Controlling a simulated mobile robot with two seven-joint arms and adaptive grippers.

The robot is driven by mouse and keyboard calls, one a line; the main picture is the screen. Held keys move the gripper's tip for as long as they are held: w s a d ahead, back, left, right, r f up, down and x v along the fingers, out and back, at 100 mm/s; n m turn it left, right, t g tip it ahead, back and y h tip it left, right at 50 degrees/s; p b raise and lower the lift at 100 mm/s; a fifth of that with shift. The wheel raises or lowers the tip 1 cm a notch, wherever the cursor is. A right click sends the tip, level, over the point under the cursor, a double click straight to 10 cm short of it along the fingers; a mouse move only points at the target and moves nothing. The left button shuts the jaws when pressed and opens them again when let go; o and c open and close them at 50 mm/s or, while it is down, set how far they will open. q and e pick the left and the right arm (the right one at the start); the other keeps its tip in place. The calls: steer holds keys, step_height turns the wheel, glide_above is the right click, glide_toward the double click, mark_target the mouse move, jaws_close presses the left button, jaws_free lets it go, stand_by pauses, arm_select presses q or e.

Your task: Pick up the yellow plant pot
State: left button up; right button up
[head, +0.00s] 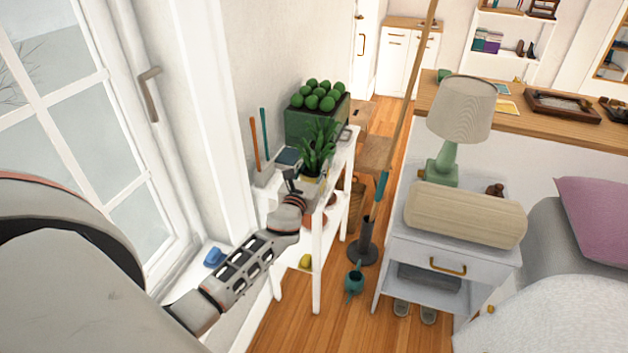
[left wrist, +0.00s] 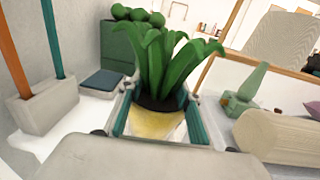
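The yellow plant pot (head: 312,179) holds a leafy green plant and stands on the top of a narrow white shelf by the wall. In the left wrist view the pot (left wrist: 155,122) sits between the two fingers of my left gripper (left wrist: 158,115), with its dark soil and leaves above. The fingers are spread on either side of it, with pale gaps beside the pot's lower part; firm contact cannot be seen. In the head view my left gripper (head: 296,187) reaches the pot from the near side and hides part of it. My right gripper is out of view.
A green planter (head: 310,122) with round plants stands behind the pot. A grey holder (left wrist: 42,112) with orange and teal sticks is at the left. A window is on the left. A nightstand (head: 450,250) with a lamp (head: 461,108) stands right, across a narrow floor gap.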

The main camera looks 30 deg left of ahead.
arm_select(q)
steer(key=shift+c, duration=0.4)
jaws_close()
steer(key=shift+r, duration=0.1)
